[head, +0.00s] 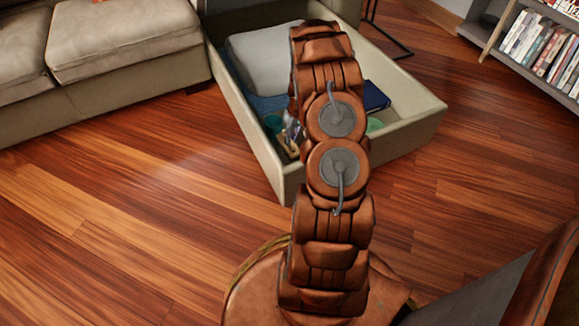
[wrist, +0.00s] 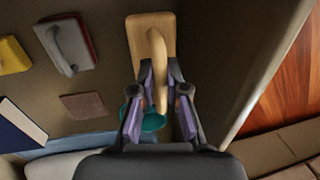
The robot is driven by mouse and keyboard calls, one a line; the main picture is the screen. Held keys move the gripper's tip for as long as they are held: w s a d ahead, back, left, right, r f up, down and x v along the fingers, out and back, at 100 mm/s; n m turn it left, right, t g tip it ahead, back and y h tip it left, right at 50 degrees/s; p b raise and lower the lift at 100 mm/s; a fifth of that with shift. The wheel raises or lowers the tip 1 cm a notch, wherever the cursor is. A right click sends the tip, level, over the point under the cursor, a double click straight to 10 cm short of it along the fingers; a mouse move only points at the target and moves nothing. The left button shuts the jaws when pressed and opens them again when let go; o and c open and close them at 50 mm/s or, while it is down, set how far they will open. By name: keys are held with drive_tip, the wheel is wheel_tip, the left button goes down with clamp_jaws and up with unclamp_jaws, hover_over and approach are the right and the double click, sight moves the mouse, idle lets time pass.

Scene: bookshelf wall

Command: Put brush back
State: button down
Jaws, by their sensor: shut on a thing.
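A wooden brush (wrist: 141,36) with a pale block and a curved handle is at the top middle of the wrist view. My gripper (wrist: 159,85) has its purple-padded fingers on either side of the brush handle and is shut on it. The handle points down between the fingers. In the head view, my arm hides most of the gripper, which is inside the large open drawer (head: 243,133) near its left wall. I cannot tell whether the brush touches the drawer floor.
The drawer holds a pale pillow (head: 258,55), a dark blue book (head: 375,97), a teal bowl (wrist: 150,123), a grey-and-red item (wrist: 70,45), a yellow item (wrist: 12,56) and a brown square (wrist: 85,105). A sofa (head: 110,45) stands left, a bookshelf (head: 515,65) right. Wood floor is clear in front.

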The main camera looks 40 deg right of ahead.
wheel_tip(320, 180, down, 10)
drive_tip(key=b, duration=0.3)
drive_tip(key=shift+b, duration=0.35)
drive_tip(key=shift+r, duration=0.1)
drive_tip(key=c, duration=1.2)
unclamp_jaws()
